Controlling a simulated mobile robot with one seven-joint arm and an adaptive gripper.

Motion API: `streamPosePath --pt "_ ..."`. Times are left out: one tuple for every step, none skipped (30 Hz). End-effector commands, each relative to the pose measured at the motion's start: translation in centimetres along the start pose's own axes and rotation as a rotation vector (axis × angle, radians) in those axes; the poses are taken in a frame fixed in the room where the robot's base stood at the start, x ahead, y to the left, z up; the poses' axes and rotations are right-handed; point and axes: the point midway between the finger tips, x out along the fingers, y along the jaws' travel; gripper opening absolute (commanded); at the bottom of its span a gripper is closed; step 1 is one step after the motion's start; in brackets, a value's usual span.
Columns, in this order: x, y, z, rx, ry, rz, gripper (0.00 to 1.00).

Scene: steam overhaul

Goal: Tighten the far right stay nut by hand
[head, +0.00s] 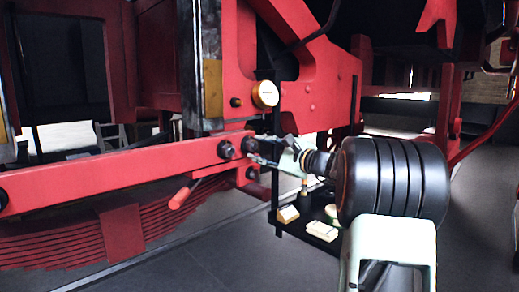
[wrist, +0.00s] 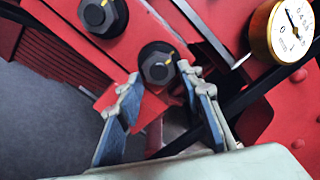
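The far right stay nut (head: 249,145) is a dark hex nut at the right end of the long red stay bar (head: 120,166). In the wrist view this nut (wrist: 158,68) has a grey hex face, a dark round washer and a yellow mark at its upper right. A second similar nut (head: 226,149) sits just left of it and shows at the upper left of the wrist view (wrist: 98,15). My gripper (wrist: 159,84) is open, its fingertips near either side of the right nut. Contact cannot be told. In the head view my gripper (head: 258,150) partly hides the nut.
A brass-rimmed gauge (head: 265,94) is on the red frame above my gripper. A black tray (head: 285,229) with small boxes is below my wrist. A red handle (head: 180,198) hangs below the bar, above the red leaf spring (head: 120,235).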

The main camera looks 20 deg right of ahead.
Motion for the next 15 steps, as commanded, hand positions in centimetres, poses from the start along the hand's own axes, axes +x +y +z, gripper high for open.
streamPosePath --pt "0.0 0.0 0.0 -0.001 0.000 -0.001 0.42" --pt "0.0 -0.1 0.0 -0.001 0.000 -0.001 0.43" --pt "0.0 -0.1 0.1 -0.001 -0.001 -0.001 0.43" --pt "0.0 -0.1 0.1 -0.002 -0.001 -0.001 0.43" --pt "0.0 -0.1 0.1 -0.002 -0.001 -0.001 0.43" --pt "0.0 -0.1 0.1 -0.002 -0.001 -0.001 0.43" --pt "0.0 -0.1 0.1 -0.002 -0.001 -0.001 0.43" --pt "0.0 -0.1 0.1 -0.002 -0.002 -0.001 0.43" --pt "0.0 -0.1 0.1 -0.003 -0.002 -0.002 0.43" --pt "-0.1 -0.1 0.1 -0.003 -0.001 -0.002 0.43" --pt "-0.2 -0.1 0.1 -0.003 -0.001 -0.002 0.43" --pt "-0.5 -0.2 0.1 -0.003 -0.001 -0.002 0.43" --pt "-0.8 -0.2 0.1 -0.003 -0.001 -0.002 0.43" --pt "-1.2 -0.2 0.1 -0.003 0.000 -0.002 0.43" --pt "-1.8 -0.2 0.1 -0.004 0.001 -0.003 0.43"
